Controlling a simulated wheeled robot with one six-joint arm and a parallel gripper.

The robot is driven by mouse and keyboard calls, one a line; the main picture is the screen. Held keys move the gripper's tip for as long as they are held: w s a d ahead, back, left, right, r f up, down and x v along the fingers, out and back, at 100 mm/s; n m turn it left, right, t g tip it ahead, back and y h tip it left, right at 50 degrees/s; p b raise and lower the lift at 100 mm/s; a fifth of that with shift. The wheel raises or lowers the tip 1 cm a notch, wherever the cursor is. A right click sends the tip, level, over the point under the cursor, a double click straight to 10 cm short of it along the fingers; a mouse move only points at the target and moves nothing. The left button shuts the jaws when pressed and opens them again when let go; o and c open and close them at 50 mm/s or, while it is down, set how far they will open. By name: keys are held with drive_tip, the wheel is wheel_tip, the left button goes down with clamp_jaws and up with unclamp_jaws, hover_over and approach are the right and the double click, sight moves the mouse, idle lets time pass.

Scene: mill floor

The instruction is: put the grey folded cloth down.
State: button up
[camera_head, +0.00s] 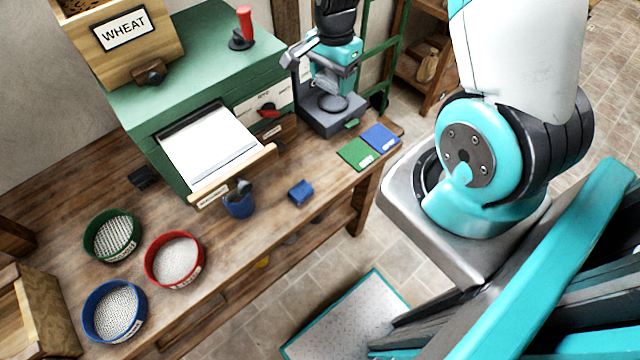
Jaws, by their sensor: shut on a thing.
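My gripper (293,58) shows at the top middle, at the end of my teal and black wrist.
The wooden bench (60,210) carries a green machine (205,50) with a drawer (212,150), green, red and blue sieves, a blue cup (239,203), a blue block (300,192), the grey device (330,118), and green and blue cards (356,153).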

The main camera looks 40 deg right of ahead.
drive_tip(key=m+b, duration=0.1)
drive_tip(key=b, duration=1.8)
hover_over(326, 173)
wheel_tip(326, 173, down, 10)
drive_tip(key=f, duration=0.1)
drive_tip(key=b, duration=0.4)
drive_tip(key=shift+d+f+m, duration=0.1)
drive_tip(key=shift+f+m, duration=0.25)
drive_tip(key=shift+m, duration=0.05)
wheel_tip(326, 173, down, 20)
drive_tip(key=shift+r+b, duration=0.25)
drive_tip(key=shift+b, duration=0.6)
drive_tip(key=shift+f, duration=0.15)
drive_tip(key=o, duration=1.1)
drive_tip(key=shift+c, duration=0.2)
